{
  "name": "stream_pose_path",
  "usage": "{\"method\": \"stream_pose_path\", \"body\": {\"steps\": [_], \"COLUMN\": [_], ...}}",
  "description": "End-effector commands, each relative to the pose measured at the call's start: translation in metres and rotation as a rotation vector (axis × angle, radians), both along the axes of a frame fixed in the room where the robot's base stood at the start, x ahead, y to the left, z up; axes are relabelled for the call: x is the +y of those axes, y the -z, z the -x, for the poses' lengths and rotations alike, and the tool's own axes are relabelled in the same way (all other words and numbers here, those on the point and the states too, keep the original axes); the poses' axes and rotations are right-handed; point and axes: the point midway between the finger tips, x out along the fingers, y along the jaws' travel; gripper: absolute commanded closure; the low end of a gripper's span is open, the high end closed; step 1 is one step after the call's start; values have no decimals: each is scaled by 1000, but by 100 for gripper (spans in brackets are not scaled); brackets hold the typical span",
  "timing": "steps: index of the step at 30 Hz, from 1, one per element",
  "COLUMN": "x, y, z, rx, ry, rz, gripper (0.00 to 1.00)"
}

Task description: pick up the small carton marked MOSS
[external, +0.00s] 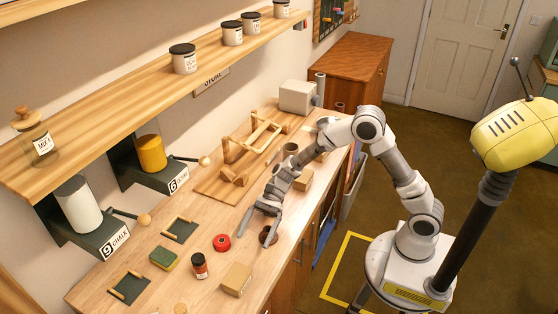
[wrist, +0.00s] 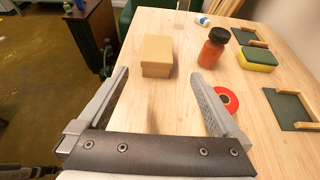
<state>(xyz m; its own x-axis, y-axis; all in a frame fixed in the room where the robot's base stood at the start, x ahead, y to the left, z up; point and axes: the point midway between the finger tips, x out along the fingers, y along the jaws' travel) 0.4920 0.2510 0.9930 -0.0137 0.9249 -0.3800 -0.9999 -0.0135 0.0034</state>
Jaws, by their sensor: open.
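A small plain tan carton (external: 237,279) stands on the front part of the wooden worktop, and it shows closed in the wrist view (wrist: 156,57). No MOSS marking is readable on the sides I see. Another tan block (external: 303,181) lies farther back, partly behind my arm, and its marking is not readable either. My gripper (external: 258,238) is open and empty, low over the worktop. In the wrist view my gripper (wrist: 159,76) has the front carton ahead, between the lines of its two fingers and beyond the tips, not touching.
A red-brown jar with a black lid (wrist: 213,47) stands right of the carton in the wrist view. A red ring (wrist: 227,100) lies close to the right finger. A green-yellow sponge (external: 164,258) and dark mats (external: 180,230) lie toward the wall. The worktop edge is near the carton.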

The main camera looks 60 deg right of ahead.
Motion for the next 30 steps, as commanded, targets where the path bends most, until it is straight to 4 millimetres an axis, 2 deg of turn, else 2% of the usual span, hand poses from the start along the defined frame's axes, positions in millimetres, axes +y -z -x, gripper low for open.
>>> {"method": "stream_pose_path", "body": {"steps": [6,12,21,30], "x": [45,82,104,143], "y": [21,35,44,58], "z": [2,3,4,7], "rx": [-2,-2,-3,-3], "ry": [-6,-6,-4,-3], "rz": [1,1,2,3], "gripper": [0,0,0,0]}}
